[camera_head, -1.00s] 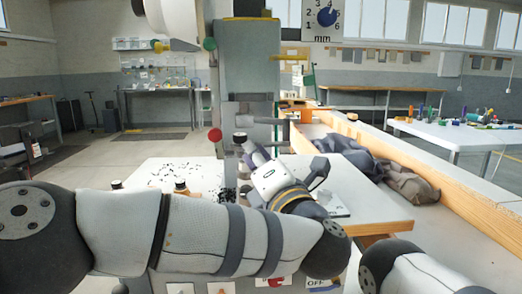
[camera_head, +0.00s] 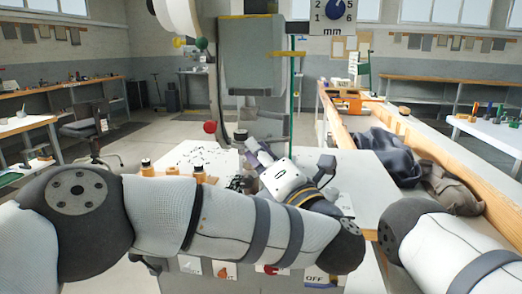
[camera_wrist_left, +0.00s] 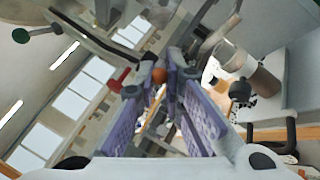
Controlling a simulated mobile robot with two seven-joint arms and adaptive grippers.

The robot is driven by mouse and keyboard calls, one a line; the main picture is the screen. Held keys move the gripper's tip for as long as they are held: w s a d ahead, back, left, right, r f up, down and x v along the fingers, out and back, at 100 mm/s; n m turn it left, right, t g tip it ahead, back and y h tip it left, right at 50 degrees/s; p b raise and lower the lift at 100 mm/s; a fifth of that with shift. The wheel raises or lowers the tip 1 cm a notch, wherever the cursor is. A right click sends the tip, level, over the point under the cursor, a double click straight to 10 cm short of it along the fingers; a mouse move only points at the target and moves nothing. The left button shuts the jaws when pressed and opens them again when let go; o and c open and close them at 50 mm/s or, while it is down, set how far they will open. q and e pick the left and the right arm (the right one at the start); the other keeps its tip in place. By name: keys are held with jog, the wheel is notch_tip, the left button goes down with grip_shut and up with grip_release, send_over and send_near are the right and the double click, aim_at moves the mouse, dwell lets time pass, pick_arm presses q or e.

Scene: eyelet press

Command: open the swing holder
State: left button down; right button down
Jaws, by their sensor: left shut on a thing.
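My left gripper (camera_head: 250,147) reaches in from the right part of the table toward the lower front of the press. In the left wrist view its purple ribbed fingers (camera_wrist_left: 160,80) are closed around a small orange-brown knob (camera_wrist_left: 158,75), which appears to belong to the swing holder. The holder's shape and how far it is swung are mostly hidden behind the fingers. A red ball knob (camera_head: 210,127) sits left of the gripper, apart from it. My right gripper is out of view.
A wooden-edged bench with dark cloths (camera_head: 385,150) runs along the right.

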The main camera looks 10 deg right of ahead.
pick_arm(q)
jog(key=shift+r, duration=0.15)
jog(key=c, duration=1.7)
grip_release()
jog(key=r, duration=1)
jog(key=shift+s+a+r, duration=0.1)
jog(key=shift+s+r, duration=0.2)
jog(key=shift+r, duration=0.05)
jog(key=shift+w+f, duration=0.3)
jog(key=shift+c, duration=0.4)
jog(key=shift+s, duration=0.1)
